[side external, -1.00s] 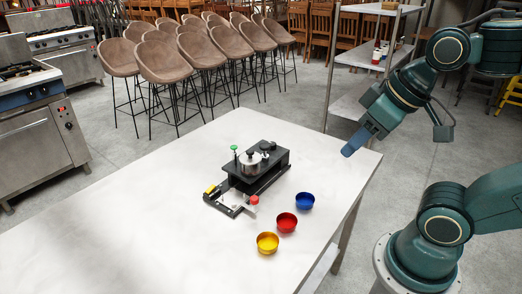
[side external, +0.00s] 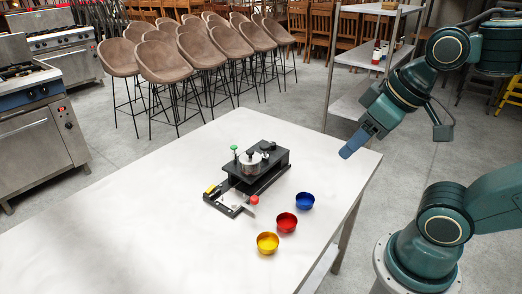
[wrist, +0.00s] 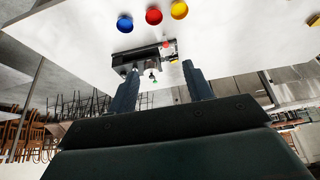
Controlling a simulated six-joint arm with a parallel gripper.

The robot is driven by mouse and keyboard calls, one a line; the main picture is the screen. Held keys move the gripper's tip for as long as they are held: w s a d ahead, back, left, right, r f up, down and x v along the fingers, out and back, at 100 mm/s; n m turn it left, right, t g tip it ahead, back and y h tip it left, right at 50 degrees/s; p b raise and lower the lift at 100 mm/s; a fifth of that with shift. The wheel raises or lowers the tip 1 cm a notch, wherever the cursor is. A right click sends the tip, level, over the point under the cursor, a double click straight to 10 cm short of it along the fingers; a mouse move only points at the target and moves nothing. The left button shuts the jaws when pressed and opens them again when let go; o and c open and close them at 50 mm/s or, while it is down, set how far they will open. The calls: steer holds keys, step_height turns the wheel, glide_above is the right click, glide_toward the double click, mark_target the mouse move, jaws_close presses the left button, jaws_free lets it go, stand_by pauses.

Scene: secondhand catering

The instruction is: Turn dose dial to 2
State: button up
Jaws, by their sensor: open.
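A black device (side external: 256,168) stands on the white table, with a silver pot-like part (side external: 250,162) on top. A green knob (side external: 234,148) rises at its back left, and a red knob (side external: 254,200) sits at its front. A small yellow part (side external: 210,189) is at its left end. Which part is the dose dial, and any numbers on it, are too small to tell. My gripper (side external: 347,152) is above the table's right edge, apart from the device. In the wrist view my gripper (wrist: 161,80) is open and empty, with the device (wrist: 143,58) beyond the fingers.
A blue bowl (side external: 305,201), a red bowl (side external: 286,223) and a yellow bowl (side external: 267,243) stand in a row right of the device. The left of the white table (side external: 130,215) is clear. A metal shelf rack (side external: 350,105) stands behind the table.

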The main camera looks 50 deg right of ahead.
steer(key=w+d+r+n+g, duration=0.1)
steer(key=w+d+r, duration=0.25)
steer(key=w, duration=0.55)
steer(key=n+g, duration=0.3)
steer(key=g, duration=0.1)
glide_above(272, 143)
step_height(272, 143, down, 14)
steer(key=shift+s+a+r, duration=0.1)
steer(key=shift+a+r, duration=0.05)
steer(key=shift+a, duration=0.05)
steer(key=shift+d+f, duration=0.15)
steer(key=shift+f, duration=6.7)
steer(key=shift+c, duration=0.4)
